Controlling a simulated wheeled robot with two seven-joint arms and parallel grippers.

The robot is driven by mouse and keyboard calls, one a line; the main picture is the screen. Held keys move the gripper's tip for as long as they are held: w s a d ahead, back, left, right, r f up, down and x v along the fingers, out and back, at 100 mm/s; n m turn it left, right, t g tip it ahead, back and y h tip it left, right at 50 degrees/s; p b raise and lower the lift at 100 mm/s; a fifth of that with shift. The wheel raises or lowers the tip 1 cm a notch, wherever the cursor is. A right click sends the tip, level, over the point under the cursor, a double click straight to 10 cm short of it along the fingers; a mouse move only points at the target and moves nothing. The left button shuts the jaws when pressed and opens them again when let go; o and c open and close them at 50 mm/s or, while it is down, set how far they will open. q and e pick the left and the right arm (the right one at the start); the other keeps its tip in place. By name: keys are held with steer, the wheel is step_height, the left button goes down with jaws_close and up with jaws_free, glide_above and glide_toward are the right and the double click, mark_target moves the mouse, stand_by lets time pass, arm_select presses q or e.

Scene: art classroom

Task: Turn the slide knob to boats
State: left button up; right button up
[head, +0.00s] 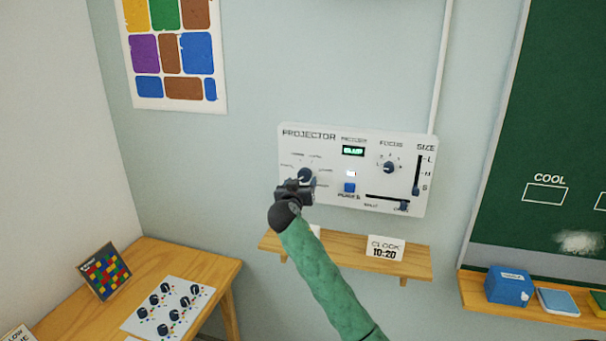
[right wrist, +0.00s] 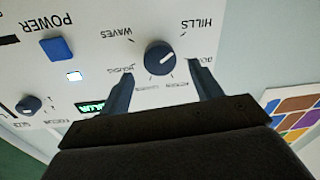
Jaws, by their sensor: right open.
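The white projector panel (head: 330,143) is on the wall in the head view. Its slide knob (head: 306,175) is dark and round, at the panel's lower left, partly covered by my right gripper (head: 294,190). In the right wrist view the knob (right wrist: 158,57) shows upside down, its white mark pointing up and right, toward the HILLS label. WAVES is readable too; the other labels are too blurred to read, so I cannot pick out boats. My right gripper (right wrist: 160,76) is open, its fingers on either side of the knob, with no clear contact. My left gripper is out of view.
A blue power button (head: 349,187), a focus knob (head: 389,167) and a size slider (head: 416,188) are on the same panel. A wooden shelf (head: 343,259) with a clock card (head: 385,248) is below it. A table (head: 207,271) stands at lower left.

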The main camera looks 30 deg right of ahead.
mark_target(304, 177)
steer(key=shift+p+x, duration=0.8)
steer(key=shift+x, duration=1.05)
steer(key=c, duration=1)
steer(key=shift+o, duration=0.2)
